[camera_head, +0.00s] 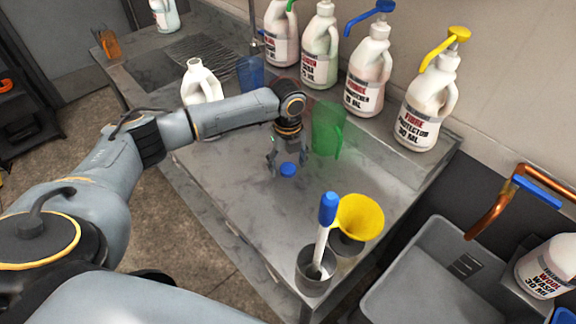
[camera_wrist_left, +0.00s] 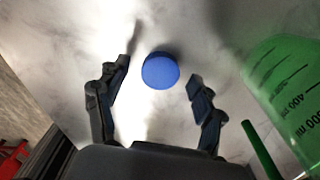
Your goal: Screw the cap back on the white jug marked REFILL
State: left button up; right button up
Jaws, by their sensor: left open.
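A blue cap (camera_head: 288,169) lies on the grey metal bench. My left gripper (camera_head: 284,166) is open just above the cap, pointing down. In the left wrist view the cap (camera_wrist_left: 160,70) shows as a round blue disc between and slightly beyond the two open fingers (camera_wrist_left: 160,75), apart from both. A white jug (camera_head: 201,84) with a handle and an uncapped neck stands on the bench behind my left arm, which hides its lower part. No REFILL marking shows on it from here. My right gripper is not in view.
A green measuring jug (camera_head: 327,129) stands close to the right of my left gripper. A blue jug (camera_head: 250,75) stands behind the arm. A yellow funnel (camera_head: 360,216) and a metal cup (camera_head: 315,276) holding a blue-tipped tool are at the front. Several pump bottles line the wall.

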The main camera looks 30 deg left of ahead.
pick_arm(q)
jog(key=shift+f, duration=0.2)
jog(key=c, duration=0.8)
jog(key=shift+r, duration=0.15)
jog(key=shift+r+b, duration=0.5)
jog(key=shift+r, duration=0.05)
jog(key=s+d+r+b, duration=0.3)
jog(key=s+d+r, duration=0.6)
jog(key=s+r, duration=0.1)
jog(key=shift+s+d+r, duration=0.15)
jog(key=shift+d+r, duration=0.15)
jog(key=shift+r, duration=0.55)
